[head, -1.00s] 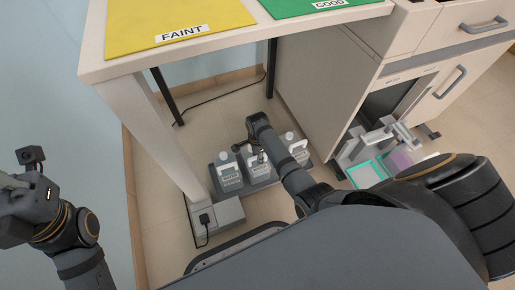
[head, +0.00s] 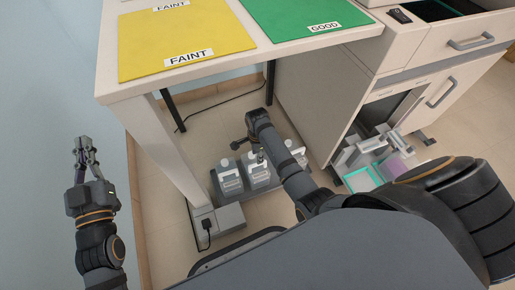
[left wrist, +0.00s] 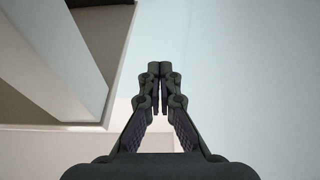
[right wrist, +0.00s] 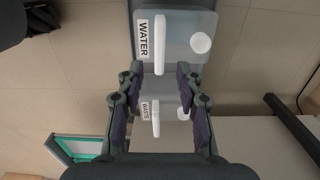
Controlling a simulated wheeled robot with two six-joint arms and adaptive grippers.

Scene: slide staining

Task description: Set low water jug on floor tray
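Several grey jugs with white caps and handles stand close together under the table in the head view, among them a left jug (head: 230,178) and a middle jug (head: 259,174). They appear to stand on a dark floor tray (right wrist: 165,5). In the right wrist view, the jug labelled WATER (right wrist: 185,35) lies ahead of my right gripper (right wrist: 160,74), its white handle reaching between the fingertips. A jug labelled WASTE (right wrist: 165,106) shows between the fingers below. The right gripper is open, its fingers apart from the handle. My left gripper (head: 86,146) is shut and empty, away at the left.
A table leg (head: 170,150) and a grey box with a socket (head: 217,222) stand left of the jugs. A cabinet (head: 325,100) stands right. The tabletop holds yellow (head: 180,45) and green (head: 300,15) mats. A teal-edged tray (head: 362,180) lies at the right.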

